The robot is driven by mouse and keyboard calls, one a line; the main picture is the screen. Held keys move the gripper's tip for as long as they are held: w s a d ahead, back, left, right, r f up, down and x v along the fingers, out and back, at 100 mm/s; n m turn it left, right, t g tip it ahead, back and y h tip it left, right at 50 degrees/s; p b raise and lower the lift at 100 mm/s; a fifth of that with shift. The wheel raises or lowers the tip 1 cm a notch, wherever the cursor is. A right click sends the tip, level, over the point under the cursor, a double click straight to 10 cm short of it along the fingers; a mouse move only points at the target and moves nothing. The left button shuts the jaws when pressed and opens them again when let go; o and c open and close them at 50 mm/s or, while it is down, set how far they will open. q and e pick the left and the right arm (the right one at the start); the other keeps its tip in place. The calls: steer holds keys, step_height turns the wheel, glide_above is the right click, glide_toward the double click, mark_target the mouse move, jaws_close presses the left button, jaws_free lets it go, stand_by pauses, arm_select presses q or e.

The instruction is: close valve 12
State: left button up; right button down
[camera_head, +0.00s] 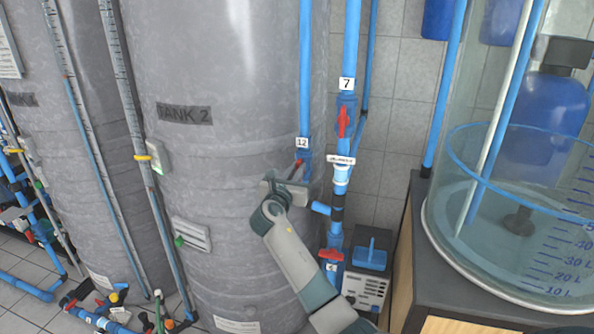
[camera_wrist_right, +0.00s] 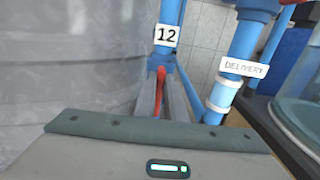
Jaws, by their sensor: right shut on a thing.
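The blue pipe of valve 12 carries a white label "12" (camera_head: 302,143) and runs down in front of the grey tank. The label also shows in the wrist view (camera_wrist_right: 166,35). The red handle of valve 12 (camera_wrist_right: 160,82) sticks out toward my right gripper, just below the label. My right gripper (camera_head: 294,178) is shut on this handle, with the handle between its two fingers in the wrist view (camera_wrist_right: 161,98). The fingers and wrist hide part of the handle and valve body. My left gripper is in neither view.
Valve 7's red handle (camera_head: 343,121) sits on the neighbouring blue pipe, with a "DELIVERY" label (camera_wrist_right: 244,68) below it. A lower red valve (camera_head: 331,255) and a pump box (camera_head: 367,275) stand right of my arm. A glass tank (camera_head: 520,240) stands on the dark-topped cabinet.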

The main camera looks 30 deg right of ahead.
steer(key=shift+m, duration=0.4)
steer(key=m+b, duration=0.1)
steer(key=m, duration=0.2)
steer(key=m+b, duration=0.1)
steer(key=m, duration=0.1)
steer(key=s+d+f+m+b, duration=0.1)
steer(key=m+b, duration=0.1)
steer(key=m, duration=0.1)
steer(key=shift+s+m, duration=0.1)
steer(key=shift+m, duration=0.2)
steer(key=m+b, duration=0.3)
steer(key=m, duration=0.1)
steer(key=f+m+b, duration=0.1)
steer(key=m+b, duration=0.2)
steer(key=m, duration=0.1)
steer(key=shift+s+d+f+m, duration=0.15)
steer(key=shift+s+d+m, duration=0.05)
steer(key=shift+m, duration=0.1)
steer(key=c, duration=1.8)
jaws_free()
